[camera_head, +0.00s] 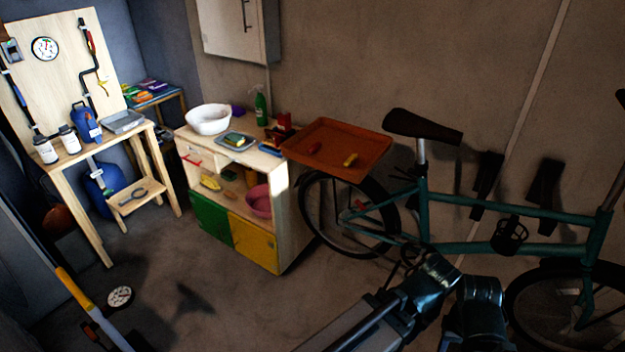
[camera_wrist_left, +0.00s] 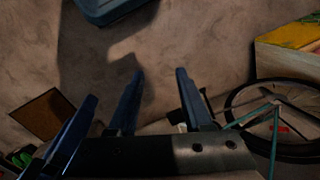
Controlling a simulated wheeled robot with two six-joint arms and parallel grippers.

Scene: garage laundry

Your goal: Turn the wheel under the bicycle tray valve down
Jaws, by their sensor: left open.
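The bicycle's rear wheel (camera_head: 309,222) stands on the floor under an orange tray (camera_head: 372,146), partly hidden behind the tray. The teal bicycle frame (camera_head: 480,249) runs right from it. A small red piece (camera_head: 360,205) shows inside the wheel; I cannot tell whether it is the valve. The wheel also shows at the right edge of the left wrist view (camera_wrist_left: 232,101), with a red spot near its middle. My left gripper (camera_wrist_left: 158,78) is open and empty, its blue fingers apart from the wheel, which lies to their right. My right gripper is not in view.
A low cabinet (camera_head: 292,215) with green and yellow doors stands left of the wheel, close to it. A workbench (camera_head: 95,157) stands further left. A round gauge-like disc (camera_head: 119,297) lies on the floor. The floor before the cabinet is largely clear.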

